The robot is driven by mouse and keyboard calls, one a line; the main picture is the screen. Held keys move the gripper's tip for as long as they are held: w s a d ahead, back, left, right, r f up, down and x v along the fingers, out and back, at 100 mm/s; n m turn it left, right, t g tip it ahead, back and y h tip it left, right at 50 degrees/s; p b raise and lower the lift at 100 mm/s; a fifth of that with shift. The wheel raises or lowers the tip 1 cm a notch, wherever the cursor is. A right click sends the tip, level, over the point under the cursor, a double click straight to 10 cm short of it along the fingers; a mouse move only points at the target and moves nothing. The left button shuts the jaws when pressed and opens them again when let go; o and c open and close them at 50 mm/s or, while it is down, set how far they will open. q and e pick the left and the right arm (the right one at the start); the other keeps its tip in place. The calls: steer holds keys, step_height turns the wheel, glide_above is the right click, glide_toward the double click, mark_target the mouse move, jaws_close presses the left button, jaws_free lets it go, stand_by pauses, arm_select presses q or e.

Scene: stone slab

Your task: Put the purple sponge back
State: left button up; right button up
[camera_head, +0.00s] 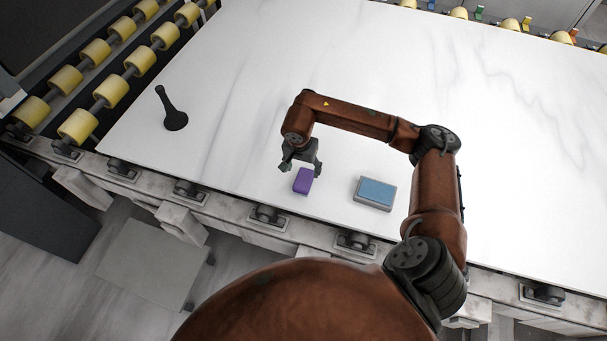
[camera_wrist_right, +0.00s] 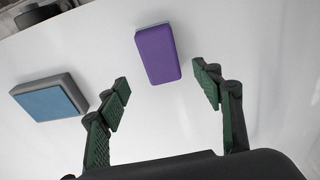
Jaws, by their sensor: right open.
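The purple sponge (camera_head: 303,181) lies on the white stone slab (camera_head: 250,110) near its front edge. In the right wrist view the purple sponge (camera_wrist_right: 157,54) lies beyond the fingertips, roughly in line with the gap between them. My right gripper (camera_head: 301,163) is just above and behind the sponge in the head view. Its fingers (camera_wrist_right: 163,83) are spread open with nothing between them. A grey block with a blue top (camera_head: 375,193) lies on the slab to the right of the sponge; the right wrist view also shows it at the left (camera_wrist_right: 50,97). My left gripper is not in view.
A black tool with an upright handle (camera_head: 172,112) stands on the slab at the left. Yellow rollers (camera_head: 110,90) run along the left side, and more line the far edge. The slab between the black tool and the sponge is clear.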

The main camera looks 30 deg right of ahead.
steer(key=shift+s+a+r, duration=0.15)
steer(key=shift+r, duration=1.25)
steer(key=shift+c, duration=0.2)
